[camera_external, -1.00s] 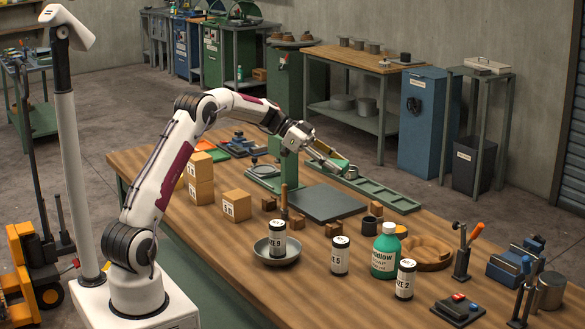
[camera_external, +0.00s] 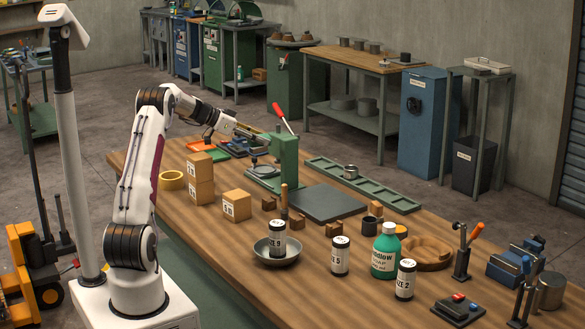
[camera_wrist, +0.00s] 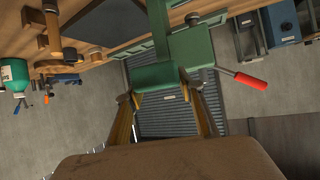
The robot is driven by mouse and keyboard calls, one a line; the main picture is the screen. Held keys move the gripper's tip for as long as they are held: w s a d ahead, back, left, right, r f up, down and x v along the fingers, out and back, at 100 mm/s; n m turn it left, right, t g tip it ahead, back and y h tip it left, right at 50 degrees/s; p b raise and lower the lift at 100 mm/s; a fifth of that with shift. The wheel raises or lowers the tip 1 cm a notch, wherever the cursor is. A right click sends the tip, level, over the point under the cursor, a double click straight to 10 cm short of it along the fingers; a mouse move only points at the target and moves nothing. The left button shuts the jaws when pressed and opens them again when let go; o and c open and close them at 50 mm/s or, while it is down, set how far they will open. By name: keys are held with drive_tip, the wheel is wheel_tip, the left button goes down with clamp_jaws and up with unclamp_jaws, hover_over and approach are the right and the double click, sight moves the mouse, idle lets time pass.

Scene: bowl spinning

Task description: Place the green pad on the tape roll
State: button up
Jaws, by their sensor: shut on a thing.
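A yellow tape roll (camera_external: 171,180) lies flat at the left edge of the wooden bench, beside the stacked cardboard boxes, in the external view. My gripper (camera_external: 256,132) is above the far-left part of the bench, behind the green press and well to the right of the tape roll. In the wrist view my gripper's two fingers (camera_wrist: 160,92) close on a green block, which looks like the green pad (camera_wrist: 156,77). The press is the same colour behind it, so its edges are hard to tell. In the external view the pad is not clearly visible.
The green press (camera_external: 287,156) with a red lever stands close to my gripper. Colored trays (camera_external: 235,147) lie behind the boxes. A bowl (camera_external: 277,250) and several bottles occupy the front bench.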

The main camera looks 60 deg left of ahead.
drive_tip(key=s+a+n+y, duration=0.4)
drive_tip(key=s+a, duration=0.6)
drive_tip(key=a, duration=0.5)
drive_tip(key=n+y, duration=0.4)
hover_over(171, 175)
drive_tip(key=shift+s+f, duration=0.1)
drive_tip(key=shift+f, duration=2.4)
drive_tip(key=shift+f, duration=3.1)
drive_tip(key=shift+d+f, duration=0.1)
drive_tip(key=shift+f, duration=1.8)
